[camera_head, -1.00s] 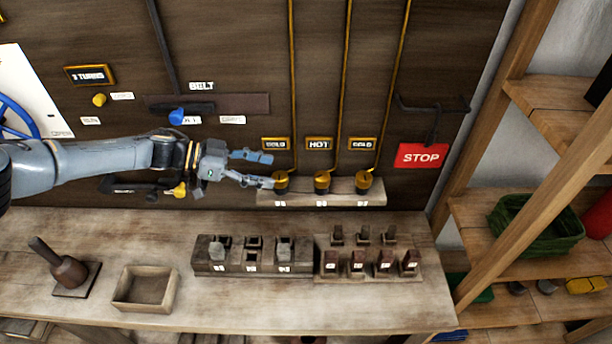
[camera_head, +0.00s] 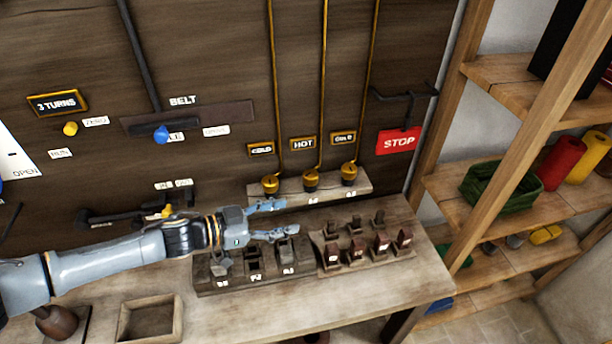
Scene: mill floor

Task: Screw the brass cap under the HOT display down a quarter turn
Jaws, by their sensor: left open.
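The HOT display (camera_head: 303,143) is a small dark sign with a gold frame on the wall panel, between two similar signs. Below it the brass cap (camera_head: 311,179) sits on a pale wooden ledge (camera_head: 338,188), at the foot of a brass pipe. My left gripper (camera_head: 284,219) comes in from the left, open and empty. In the picture it is below and left of the cap, apart from it, its fingers pointing right. It overlaps the left end of the ledge and the back of the dark block. My right gripper is not in view.
Brass caps under the COLD sign (camera_head: 270,184) and the right-hand sign (camera_head: 349,173) flank the HOT one closely. A red STOP sign (camera_head: 398,141) hangs to the right. On the bench are a dark slotted block (camera_head: 222,284), a board with small blocks (camera_head: 331,268) and an open wooden box (camera_head: 178,322).

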